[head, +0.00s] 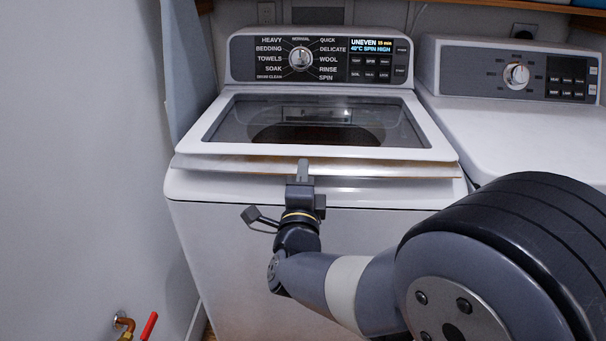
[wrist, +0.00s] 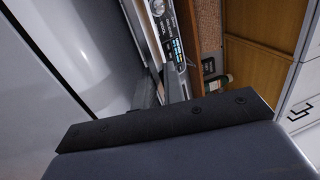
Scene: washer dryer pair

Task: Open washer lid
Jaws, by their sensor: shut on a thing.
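The white washer (head: 300,240) stands ahead with its control panel at the back. Its lid (head: 300,153) has a dark glass window and lies nearly flat. The lid's front edge stands slightly above the washer top, with a thin strip showing below it. My gripper (head: 303,172) is at the middle of that front edge, shut on the lid edge. In the wrist view, the dark gripper body fills the bottom and a finger (wrist: 150,92) shows near the panel. The exact contact is hidden there.
A second white machine (head: 516,110) with a dial stands close on the right. A grey wall (head: 80,150) borders the left, with a red-handled valve (head: 149,326) low down. A wooden shelf (head: 520,6) runs above the machines.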

